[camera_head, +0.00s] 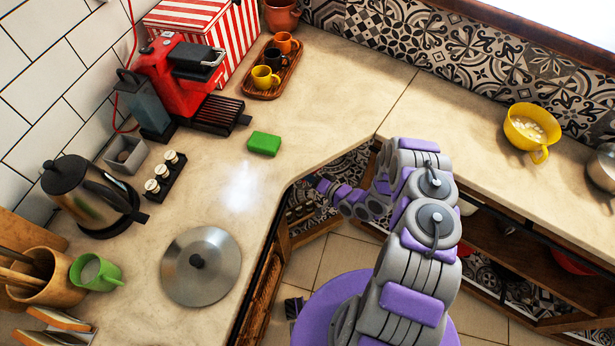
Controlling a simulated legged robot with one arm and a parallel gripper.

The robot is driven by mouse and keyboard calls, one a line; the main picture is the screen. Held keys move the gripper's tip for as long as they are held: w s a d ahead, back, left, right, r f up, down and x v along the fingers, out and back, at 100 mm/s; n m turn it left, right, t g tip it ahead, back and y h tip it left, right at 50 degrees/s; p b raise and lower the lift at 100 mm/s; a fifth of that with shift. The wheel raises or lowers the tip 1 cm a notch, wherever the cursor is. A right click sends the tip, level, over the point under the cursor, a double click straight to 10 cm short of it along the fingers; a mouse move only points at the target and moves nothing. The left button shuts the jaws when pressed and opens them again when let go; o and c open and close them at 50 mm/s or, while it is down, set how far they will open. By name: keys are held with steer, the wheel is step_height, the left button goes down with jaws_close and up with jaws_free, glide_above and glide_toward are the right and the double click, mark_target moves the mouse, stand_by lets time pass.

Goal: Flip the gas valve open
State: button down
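I cannot make out a gas valve anywhere in the head view. My purple and grey arm reaches from the bottom right up past the counter corner, then bends down to the left. Its end, with my gripper (323,186), is beside the inner edge of the counter, over the opening to the shelving below. The fingers are too small and dark to tell whether they are open or shut, and I see nothing held.
The stone counter (335,95) bends around the floor gap. On it are a red coffee machine (178,78), green sponge (264,143), steel lid (200,266), kettle (88,194) and yellow colander (532,127). Open wooden shelves (500,235) lie under the right counter.

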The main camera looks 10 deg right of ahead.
steer(key=shift+d, duration=0.1)
steer(key=c, duration=1.1)
jaws_free()
